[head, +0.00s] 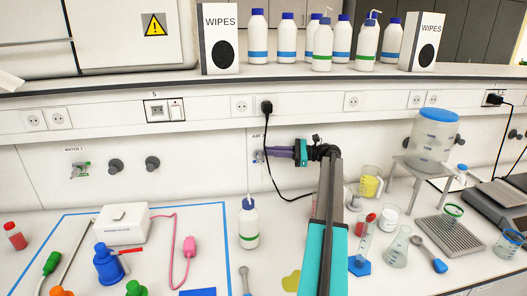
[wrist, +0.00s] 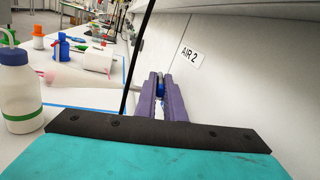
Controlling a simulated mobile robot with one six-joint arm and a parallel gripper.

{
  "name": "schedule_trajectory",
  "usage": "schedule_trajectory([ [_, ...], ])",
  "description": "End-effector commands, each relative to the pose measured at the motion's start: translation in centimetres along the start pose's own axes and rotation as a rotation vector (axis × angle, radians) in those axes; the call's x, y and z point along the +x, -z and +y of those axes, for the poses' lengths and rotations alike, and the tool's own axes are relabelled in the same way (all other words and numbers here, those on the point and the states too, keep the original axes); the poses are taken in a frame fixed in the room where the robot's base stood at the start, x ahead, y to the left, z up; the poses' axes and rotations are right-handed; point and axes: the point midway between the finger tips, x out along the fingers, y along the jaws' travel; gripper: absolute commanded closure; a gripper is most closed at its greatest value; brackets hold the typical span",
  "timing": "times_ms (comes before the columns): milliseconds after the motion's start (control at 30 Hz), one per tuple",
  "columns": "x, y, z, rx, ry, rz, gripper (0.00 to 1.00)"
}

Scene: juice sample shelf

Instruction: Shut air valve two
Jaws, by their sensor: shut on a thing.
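The air valve two (head: 258,157) is on the white wall panel under the shelf, below a label that is partly covered in the head view. In the wrist view my gripper (wrist: 161,88) is shut on the blue valve handle (wrist: 160,87), which shows between the fingertips. The fingers hide most of the valve, so its exact handle angle is unclear.
A black cable (head: 269,160) hangs from a wall plug close to my fingers. A white bottle with a green band (head: 249,224) stands on the bench below. A beaker of yellow liquid (head: 370,184) and other glassware stand right of my arm. The water tap (head: 80,170) is left.

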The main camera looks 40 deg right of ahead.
Motion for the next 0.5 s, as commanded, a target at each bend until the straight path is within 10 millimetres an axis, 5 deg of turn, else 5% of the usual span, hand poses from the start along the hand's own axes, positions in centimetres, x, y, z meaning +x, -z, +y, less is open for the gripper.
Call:
schedule_trajectory([
  [333,-0.18,0.24,0.29,0.003,-0.008,0.004,1.0],
  [400,-0.12,0.24,0.28,0.003,-0.008,0.004,0.83],
  [500,0.03,0.19,0.25,0.002,-0.008,0.003,0.72],
])
